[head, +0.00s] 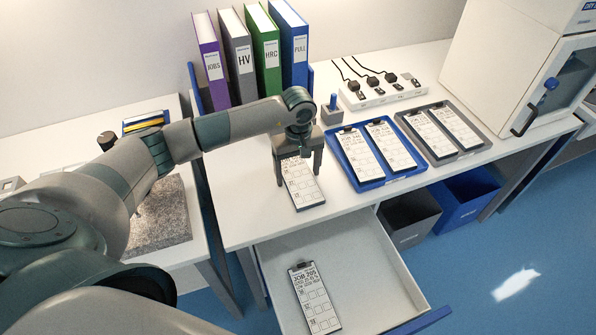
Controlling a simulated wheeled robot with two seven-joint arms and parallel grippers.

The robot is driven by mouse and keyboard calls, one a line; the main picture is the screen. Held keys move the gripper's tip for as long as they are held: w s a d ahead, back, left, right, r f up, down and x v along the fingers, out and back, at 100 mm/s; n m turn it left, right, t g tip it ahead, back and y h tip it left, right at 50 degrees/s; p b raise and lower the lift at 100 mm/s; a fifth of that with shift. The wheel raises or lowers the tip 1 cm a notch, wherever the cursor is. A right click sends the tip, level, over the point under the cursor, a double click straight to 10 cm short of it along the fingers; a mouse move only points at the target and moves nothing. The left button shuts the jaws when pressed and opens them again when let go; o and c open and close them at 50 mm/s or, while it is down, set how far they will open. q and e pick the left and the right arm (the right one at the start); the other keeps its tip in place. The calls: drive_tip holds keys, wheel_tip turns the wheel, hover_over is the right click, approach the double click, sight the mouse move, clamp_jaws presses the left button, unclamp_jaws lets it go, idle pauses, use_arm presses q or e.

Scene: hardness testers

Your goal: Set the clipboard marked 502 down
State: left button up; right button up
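My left gripper (298,181) points down over the desk with its fingers apart, one on each side of a clipboard (304,188). The clipboard has a white printed sheet and is flat, at or just above the desk top. Its upper end and heading are hidden under the gripper, so I cannot read its number. I cannot tell whether the fingers press on its edges. Another clipboard (315,300), headed JOB 205 as far as I can read, lies in the open drawer (375,270). My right gripper is not in view.
Several binders (267,55) stand behind my gripper. A power strip (385,92) and a white tester cabinet (520,75) are at the back right. The desk left of the clipboard is clear.

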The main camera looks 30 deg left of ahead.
sight(298, 176)
use_arm(q)
drive_tip(key=shift+r, duration=0.15)
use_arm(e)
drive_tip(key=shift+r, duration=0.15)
use_arm(q)
drive_tip(key=shift+r, duration=0.35)
wheel_tip(298, 176, up, 7)
drive_tip(key=b, duration=0.3)
drive_tip(key=shift+w, duration=0.1)
wheel_tip(298, 176, up, 4)
drive_tip(key=shift+r+b, duration=0.2)
drive_tip(key=shift+b, duration=0.35)
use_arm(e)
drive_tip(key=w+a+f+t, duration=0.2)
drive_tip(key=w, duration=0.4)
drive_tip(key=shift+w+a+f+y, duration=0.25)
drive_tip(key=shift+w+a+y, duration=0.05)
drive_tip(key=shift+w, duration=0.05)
